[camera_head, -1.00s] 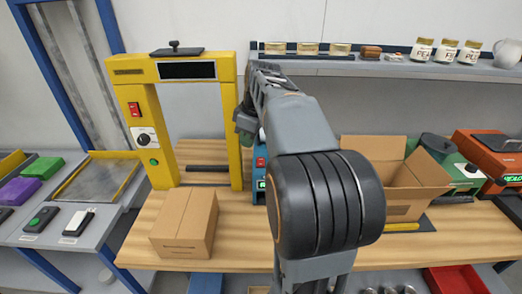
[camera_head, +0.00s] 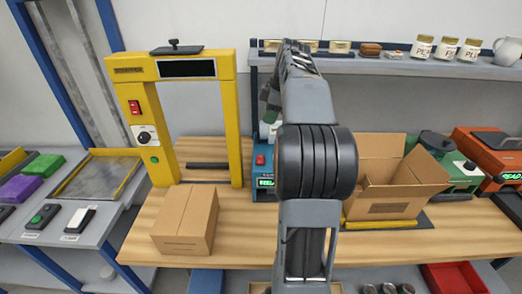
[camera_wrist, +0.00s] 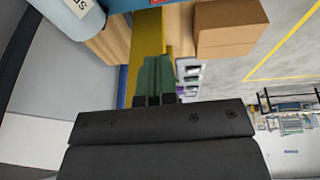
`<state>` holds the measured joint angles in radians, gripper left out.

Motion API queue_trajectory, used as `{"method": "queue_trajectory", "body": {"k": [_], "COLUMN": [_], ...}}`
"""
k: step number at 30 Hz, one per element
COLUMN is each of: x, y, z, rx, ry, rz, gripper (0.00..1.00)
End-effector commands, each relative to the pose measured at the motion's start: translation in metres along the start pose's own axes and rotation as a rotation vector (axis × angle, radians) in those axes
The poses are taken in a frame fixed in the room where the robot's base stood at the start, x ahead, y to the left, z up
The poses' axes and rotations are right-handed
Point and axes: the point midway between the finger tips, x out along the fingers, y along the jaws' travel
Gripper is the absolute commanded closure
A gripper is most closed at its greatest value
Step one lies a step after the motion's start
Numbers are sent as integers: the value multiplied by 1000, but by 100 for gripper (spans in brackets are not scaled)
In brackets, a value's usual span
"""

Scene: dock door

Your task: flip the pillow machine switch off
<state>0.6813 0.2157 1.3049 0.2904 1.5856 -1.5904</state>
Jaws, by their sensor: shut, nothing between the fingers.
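A blue machine (camera_head: 263,190) with a red switch (camera_head: 260,160) and a lit green display (camera_head: 265,182) stands on the wooden bench, partly hidden behind my arm. I cannot read a name on it that marks it as the pillow machine. A yellow arch machine (camera_head: 229,125) stands to its left, with a red rocker switch (camera_head: 134,107) and a dial on its left post. My gripper (camera_head: 268,112) is above the blue machine, apart from it, mostly hidden by my arm. In the wrist view its green fingers (camera_wrist: 158,68) are shut and empty.
A closed carton (camera_head: 180,225) stands in front of the arch. An open carton (camera_head: 395,190), a green machine (camera_head: 460,175) and an orange machine (camera_head: 485,155) are to the right. A shelf (camera_head: 400,68) with jars runs above. Bare bench lies at the front.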

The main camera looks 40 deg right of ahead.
Motion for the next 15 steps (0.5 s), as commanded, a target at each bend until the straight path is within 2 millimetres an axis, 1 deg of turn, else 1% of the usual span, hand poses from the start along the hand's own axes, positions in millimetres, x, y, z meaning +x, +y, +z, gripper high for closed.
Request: {"method": "queue_trajectory", "body": {"k": [5,15], "x": [27,90], "y": [-1,-1], "z": [0,0], "rx": [0,0], "ry": [0,0], "rz": [-4,-3], "gripper": [100,100]}}
